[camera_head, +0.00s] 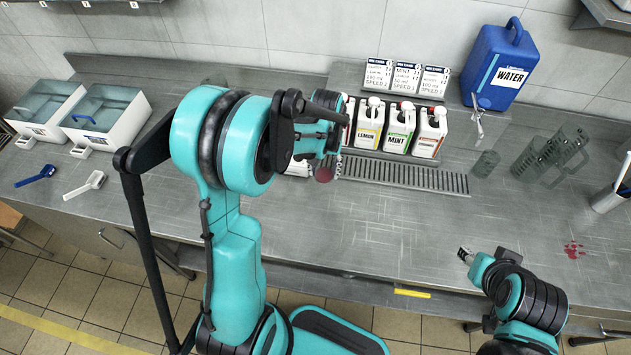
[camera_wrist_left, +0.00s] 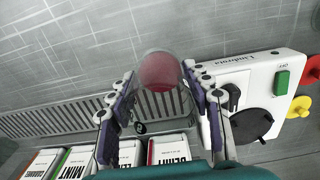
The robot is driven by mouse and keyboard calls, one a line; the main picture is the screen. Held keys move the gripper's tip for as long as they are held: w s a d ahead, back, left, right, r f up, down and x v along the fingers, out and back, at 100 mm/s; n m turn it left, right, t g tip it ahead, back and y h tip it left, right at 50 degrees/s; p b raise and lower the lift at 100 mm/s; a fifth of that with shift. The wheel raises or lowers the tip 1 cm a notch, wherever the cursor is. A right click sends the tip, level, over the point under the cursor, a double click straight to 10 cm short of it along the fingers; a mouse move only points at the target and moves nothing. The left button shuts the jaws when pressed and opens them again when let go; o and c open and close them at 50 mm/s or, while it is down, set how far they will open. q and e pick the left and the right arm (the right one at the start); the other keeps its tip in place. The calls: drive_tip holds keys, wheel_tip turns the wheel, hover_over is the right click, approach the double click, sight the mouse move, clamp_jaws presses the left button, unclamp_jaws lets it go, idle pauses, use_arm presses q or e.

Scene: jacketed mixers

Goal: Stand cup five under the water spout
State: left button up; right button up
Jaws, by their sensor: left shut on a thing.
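The blue water container (camera_head: 498,65), labelled WATER, stands at the back right, with its metal spout (camera_head: 477,118) on the front. A small clear cup (camera_head: 485,163) stands on the counter below and in front of the spout; I cannot read a number on it. My left gripper (camera_head: 324,168) is shut on a clear cup (camera_wrist_left: 160,72) with red contents, above the counter near the drip grate; no number is legible on it. Its fingers also show in the left wrist view (camera_wrist_left: 162,108). My right gripper (camera_head: 466,255) is low over the counter's front, its jaws too small to judge.
Syrup bottles (camera_head: 401,127) stand behind the drip grate (camera_head: 405,174). A white mixer with a green button (camera_wrist_left: 282,80) is right of the held cup in the wrist view. Clear jugs (camera_head: 548,158) stand right of the spout. The counter's front middle is clear; a red splash (camera_head: 573,250) lies right.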

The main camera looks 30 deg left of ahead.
use_arm(q)
drive_tip(key=shift+s+a+f, duration=0.35)
drive_tip(key=shift+a+f, duration=0.1)
drive_tip(key=shift+a, duration=0.2)
drive_tip(key=shift+s+a+f, duration=0.35)
drive_tip(key=shift+a+f, duration=0.1)
drive_tip(key=shift+a, duration=0.15)
wheel_tip(320, 180, down, 4)
drive_tip(key=shift+f+b, duration=0.1)
drive_tip(key=shift+b, duration=1)
drive_tip(key=o, duration=1.1)
